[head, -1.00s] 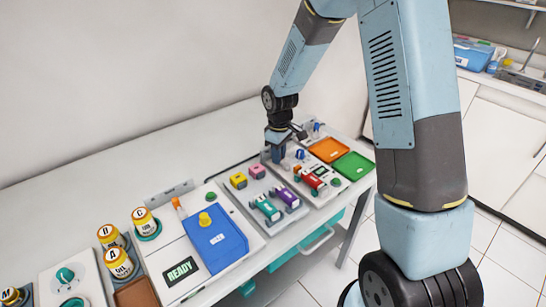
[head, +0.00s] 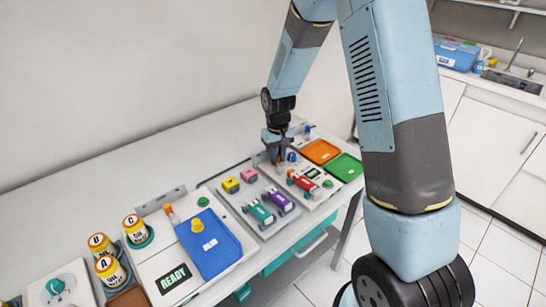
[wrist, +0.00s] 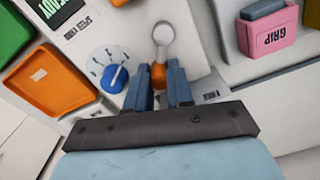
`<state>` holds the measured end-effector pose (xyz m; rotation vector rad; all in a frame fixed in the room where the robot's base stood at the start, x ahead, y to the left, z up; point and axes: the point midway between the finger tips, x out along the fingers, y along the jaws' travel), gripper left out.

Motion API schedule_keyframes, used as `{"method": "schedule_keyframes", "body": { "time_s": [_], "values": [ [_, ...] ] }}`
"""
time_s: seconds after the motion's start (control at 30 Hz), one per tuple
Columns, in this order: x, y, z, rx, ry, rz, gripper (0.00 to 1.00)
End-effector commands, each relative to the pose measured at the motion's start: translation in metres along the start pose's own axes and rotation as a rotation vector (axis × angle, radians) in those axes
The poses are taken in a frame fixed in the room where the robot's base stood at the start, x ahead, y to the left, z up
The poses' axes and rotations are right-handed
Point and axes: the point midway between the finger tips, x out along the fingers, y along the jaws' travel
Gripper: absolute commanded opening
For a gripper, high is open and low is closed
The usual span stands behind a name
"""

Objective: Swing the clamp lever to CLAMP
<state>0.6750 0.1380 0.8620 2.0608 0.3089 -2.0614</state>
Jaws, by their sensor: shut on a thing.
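The clamp lever has a grey arm (wrist: 163,42) with a rounded end and an orange grip (wrist: 158,76). In the wrist view my gripper (wrist: 158,84) has its two blue fingers on either side of the orange grip and is shut on it. The lever's lower part is hidden by the gripper body. In the head view my gripper (head: 277,158) is low over the far right machine on the bench, with a bit of orange between its fingers. I cannot read a CLAMP mark in either view.
Beside the lever is a blue knob (wrist: 115,79) on a white dial. An orange tray (wrist: 48,80) and a green tray (head: 345,167) lie to one side. A pink block marked GRIP (wrist: 270,35) stands on the other. Red, teal and purple pieces lie near my gripper.

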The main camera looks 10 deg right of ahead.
Motion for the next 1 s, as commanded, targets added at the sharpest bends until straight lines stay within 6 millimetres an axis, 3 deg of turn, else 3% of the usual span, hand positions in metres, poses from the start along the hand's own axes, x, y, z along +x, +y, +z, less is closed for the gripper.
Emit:
{"method": "schedule_keyframes", "body": {
  "time_s": [0.47,0.5,0.7,0.77,1.0],
  "values": [
    [0.0022,0.0001,0.0037,0.015,-0.010,-0.001,0.00],
    [0.0022,0.0001,0.0037,0.015,-0.010,-0.001,0.22],
    [0.0013,0.0000,0.0022,0.015,-0.006,-0.001,0.42],
    [0.0011,0.0000,0.0018,0.014,-0.005,0.000,0.47],
    [-0.0001,-0.0001,0.0008,0.014,-0.002,0.000,0.47]
  ]
}}
